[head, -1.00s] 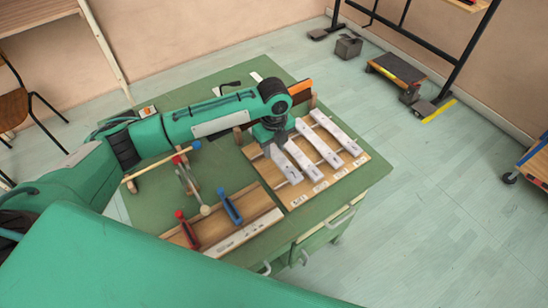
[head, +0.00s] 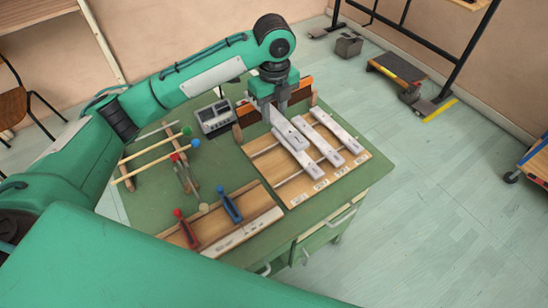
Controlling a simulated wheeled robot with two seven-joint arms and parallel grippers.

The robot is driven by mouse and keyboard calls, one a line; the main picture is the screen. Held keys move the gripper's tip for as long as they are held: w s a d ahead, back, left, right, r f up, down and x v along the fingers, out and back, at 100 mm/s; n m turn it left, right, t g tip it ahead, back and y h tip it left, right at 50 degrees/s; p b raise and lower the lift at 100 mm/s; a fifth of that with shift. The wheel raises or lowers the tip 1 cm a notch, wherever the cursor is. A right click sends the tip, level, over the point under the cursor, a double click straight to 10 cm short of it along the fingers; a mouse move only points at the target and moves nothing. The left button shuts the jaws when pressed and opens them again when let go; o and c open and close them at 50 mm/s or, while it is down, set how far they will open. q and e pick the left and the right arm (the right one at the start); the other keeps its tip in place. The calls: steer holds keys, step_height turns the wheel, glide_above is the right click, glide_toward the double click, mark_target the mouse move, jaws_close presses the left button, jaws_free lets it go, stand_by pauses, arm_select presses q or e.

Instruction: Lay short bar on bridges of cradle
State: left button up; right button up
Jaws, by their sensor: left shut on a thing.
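The cradle (head: 286,194) is a pale wooden board near the table's right edge, with thin crosswise bridges and small labels along its front. Three light grey bars lie across it: a right bar (head: 345,136), a middle bar (head: 328,149) and a left bar (head: 308,168). My left gripper (head: 275,112), pointing down, is shut on a short grey bar (head: 293,138). This bar appears raised above the cradle and overlaps the left bar in the picture. The cradle's left part is bare, with its bridges showing. My right gripper is not in view.
A grey device (head: 214,117) and an upright brown board (head: 250,113) stand behind the cradle. Mallets with green (head: 187,131) and blue (head: 196,144) heads lie at left. A wooden tray (head: 262,206) holds red (head: 187,229) and blue (head: 231,207) handled tools.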

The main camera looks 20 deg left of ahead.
arm_select(q)
step_height(320, 180, down, 16)
steer(key=shift+f+p, duration=0.2)
steer(key=shift+p, duration=0.7)
step_height(320, 180, down, 3)
steer(key=shift+r+p, duration=0.1)
steer(key=shift+p, duration=0.75)
steer(key=shift+f, duration=0.2)
steer(key=shift+f, duration=0.15)
steer(key=shift+f, duration=0.1)
steer(key=o, duration=1.1)
